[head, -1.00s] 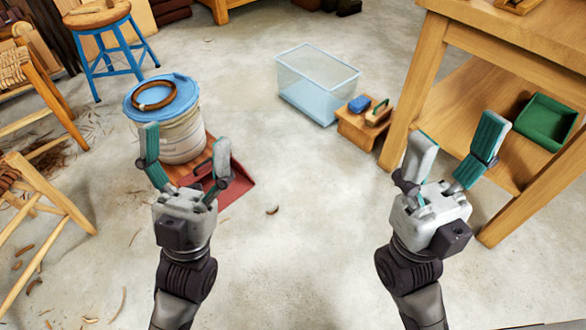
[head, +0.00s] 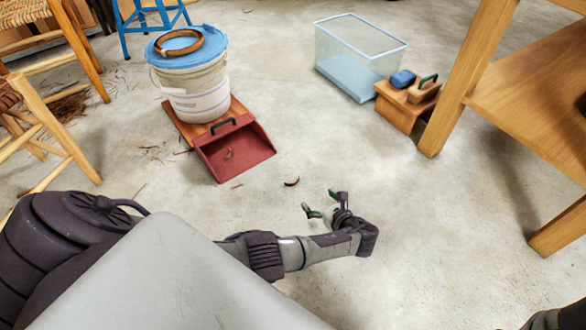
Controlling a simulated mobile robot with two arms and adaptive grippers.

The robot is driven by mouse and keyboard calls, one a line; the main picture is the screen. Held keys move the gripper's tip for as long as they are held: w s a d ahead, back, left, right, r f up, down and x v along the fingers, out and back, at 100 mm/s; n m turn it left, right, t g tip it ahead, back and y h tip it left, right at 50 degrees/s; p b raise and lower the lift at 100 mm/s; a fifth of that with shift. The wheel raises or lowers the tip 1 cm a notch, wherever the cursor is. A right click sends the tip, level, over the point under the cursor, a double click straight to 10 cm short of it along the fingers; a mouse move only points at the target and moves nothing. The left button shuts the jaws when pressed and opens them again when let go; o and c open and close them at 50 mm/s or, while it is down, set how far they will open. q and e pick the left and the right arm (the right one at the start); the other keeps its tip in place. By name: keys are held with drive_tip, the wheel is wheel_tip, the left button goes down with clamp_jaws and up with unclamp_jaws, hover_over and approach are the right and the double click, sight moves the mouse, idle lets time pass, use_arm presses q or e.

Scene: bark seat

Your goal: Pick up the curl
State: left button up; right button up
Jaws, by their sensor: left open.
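A small dark brown curl (head: 291,182) lies on the concrete floor in the head view. It is in front of and right of the red dustpan (head: 238,150). Another small brown curl (head: 228,154) lies in the dustpan. My left gripper (head: 322,204) is low over the floor, open and empty, just right of and nearer than the floor curl. Its fingers point toward the back left, apart from the curl. My right gripper is out of view; only a dark part of my arm shows at the lower right corner.
A white bucket (head: 195,88) with blue lid (head: 165,52) and brown coil (head: 179,42) stands behind the dustpan. A clear bin (head: 360,50) and a small wooden stool (head: 400,115) with a blue block and brush are farther back. Bench legs (head: 462,85) stand right.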

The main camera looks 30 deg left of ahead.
use_arm(q)
drive_tip(key=b, duration=0.5)
approach(295, 182)
drive_tip(key=x, duration=0.4)
drive_tip(key=shift+w+a+r, duration=0.15)
drive_tip(key=shift+w+a, duration=0.05)
drive_tip(key=shift+a, duration=0.05)
drive_tip(key=shift+y, duration=0.3)
drive_tip(key=b+x, duration=0.4)
drive_tip(key=b, duration=0.1)
drive_tip(key=shift+f, duration=0.5)
drive_tip(key=shift+w+a, duration=0.15)
drive_tip(key=shift+a, duration=0.1)
drive_tip(key=shift+a+r, duration=0.1)
drive_tip(key=shift+r, duration=0.05)
drive_tip(key=c, duration=0.8)
